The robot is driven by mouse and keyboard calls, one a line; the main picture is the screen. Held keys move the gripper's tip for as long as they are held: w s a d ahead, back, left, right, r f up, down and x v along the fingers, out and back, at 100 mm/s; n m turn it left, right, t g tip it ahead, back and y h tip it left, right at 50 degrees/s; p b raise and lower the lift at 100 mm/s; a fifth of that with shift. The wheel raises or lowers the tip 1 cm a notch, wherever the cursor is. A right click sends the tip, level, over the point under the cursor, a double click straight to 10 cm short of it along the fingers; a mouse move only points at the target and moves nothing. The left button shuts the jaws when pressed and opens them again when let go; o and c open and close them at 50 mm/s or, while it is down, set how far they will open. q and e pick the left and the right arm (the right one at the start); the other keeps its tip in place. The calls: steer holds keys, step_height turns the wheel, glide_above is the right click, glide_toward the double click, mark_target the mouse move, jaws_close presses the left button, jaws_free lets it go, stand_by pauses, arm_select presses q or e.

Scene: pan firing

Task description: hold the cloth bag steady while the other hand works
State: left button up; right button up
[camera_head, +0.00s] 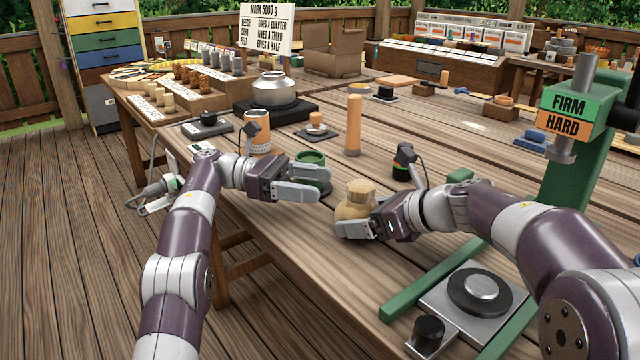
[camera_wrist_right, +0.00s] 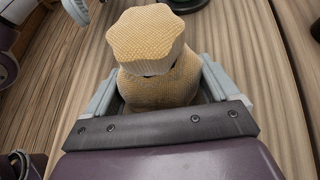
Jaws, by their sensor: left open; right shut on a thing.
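The cloth bag (camera_head: 355,200) is tan, coarsely woven and gathered at its neck under a flared top. It stands upright on the wooden table near its front edge. My right gripper (camera_head: 350,229) is shut on the bag's lower body. In the right wrist view the bag (camera_wrist_right: 150,45) sits between the two grey fingers of my right gripper (camera_wrist_right: 158,90). My left gripper (camera_head: 318,183) is open, to the left of the bag and apart from it. Its fingers are beside a green round container (camera_head: 310,158), which they partly hide.
A green press (camera_head: 575,150) with a FIRM/HARD sign stands at the right. A wooden cylinder (camera_head: 354,125) stands behind the bag. A steel pot (camera_head: 274,89) sits on a dark plate at the back left. Table (camera_head: 440,140) between the cylinder and the press is mostly clear.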

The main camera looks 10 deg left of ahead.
mark_target(353, 194)
arm_select(q)
steer(key=shift+r, duration=0.2)
steer(key=shift+c, duration=1.4)
step_height(353, 194, up, 8)
steer(key=s+d+n+t+h, duration=0.1)
steer(key=d+n+t+h, duration=0.1)
steer(key=n+t, duration=0.45)
steer(key=s+f+n+t+y, duration=0.1)
steer(key=s+f+t+y, duration=0.1)
steer(key=s+t, duration=0.1)
steer(key=s+a+f+n+t+y, duration=0.1)
steer(key=s+f+n+t+y, duration=0.1)
steer(key=s+f+t+y, duration=0.1)
steer(key=s+f+n+t+y, duration=0.2)
steer(key=s+f+t, duration=0.1)
steer(key=s+t, duration=0.1)
steer(key=shift+s+a+t+y, duration=0.25)
steer(key=shift+s+y, duration=0.1)
steer(key=shift+y, duration=0.05)
steer(key=shift+w+d+f+n, duration=0.1)
steer(key=shift+d+f+n, duration=0.05)
steer(key=shift+f+n, duration=0.1)
steer(key=x, duration=1.1)
steer(key=shift+w+f, duration=0.15)
steer(key=shift+w, duration=0.05)
steer(key=c, duration=0.8)
